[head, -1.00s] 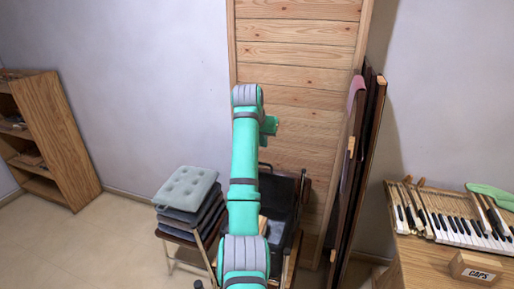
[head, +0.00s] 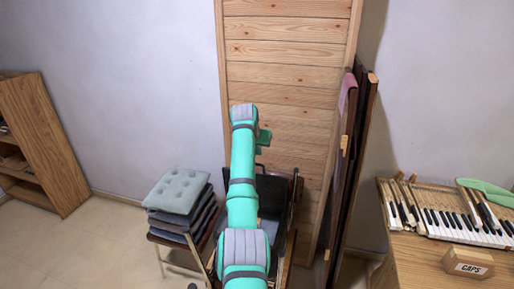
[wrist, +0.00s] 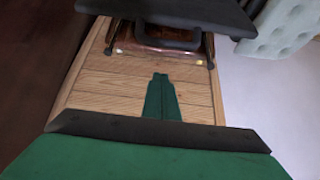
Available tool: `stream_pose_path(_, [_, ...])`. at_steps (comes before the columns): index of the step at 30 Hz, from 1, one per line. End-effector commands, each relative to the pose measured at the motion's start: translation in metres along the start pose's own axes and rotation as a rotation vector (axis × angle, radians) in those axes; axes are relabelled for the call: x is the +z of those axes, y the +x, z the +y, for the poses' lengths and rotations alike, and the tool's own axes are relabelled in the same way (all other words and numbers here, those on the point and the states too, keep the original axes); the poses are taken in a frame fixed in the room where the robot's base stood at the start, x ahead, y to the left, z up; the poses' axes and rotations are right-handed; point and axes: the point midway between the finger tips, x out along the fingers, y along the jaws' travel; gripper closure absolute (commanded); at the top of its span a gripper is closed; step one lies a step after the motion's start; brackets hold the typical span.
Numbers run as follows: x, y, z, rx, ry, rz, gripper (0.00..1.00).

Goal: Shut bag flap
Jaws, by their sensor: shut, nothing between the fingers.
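The bag (head: 273,190) is a dark, black-sided thing in the head view, low in front of the wooden panel and largely hidden behind my arm. A greyish patch shows inside its dark edges. In the wrist view a dark flat panel, seemingly the bag's flap (wrist: 190,10), crosses the top, with a black handle (wrist: 168,40) and a brown, glossy strip below it. I cannot tell for sure how far the flap is open. My gripper (wrist: 161,80) is shut and empty, its green fingers together, apart from the handle in the picture. In the head view my gripper (head: 264,138) shows only partly.
Stacked cushions (head: 178,192) on a chair stand left of the bag. A tall wooden panel (head: 290,55) rises behind it. Dark upright boards (head: 357,150) lean at its right. A table with piano keys (head: 450,222) and a caps box (head: 468,263) is farther right. Floor at left is clear.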

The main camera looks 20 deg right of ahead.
Motion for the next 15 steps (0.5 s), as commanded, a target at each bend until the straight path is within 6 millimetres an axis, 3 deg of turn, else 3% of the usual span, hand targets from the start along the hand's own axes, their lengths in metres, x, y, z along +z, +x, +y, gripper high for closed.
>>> stream_pose_path(15, [0.03, -0.011, -0.001, 0.0, -0.001, 0.001, 1.0])
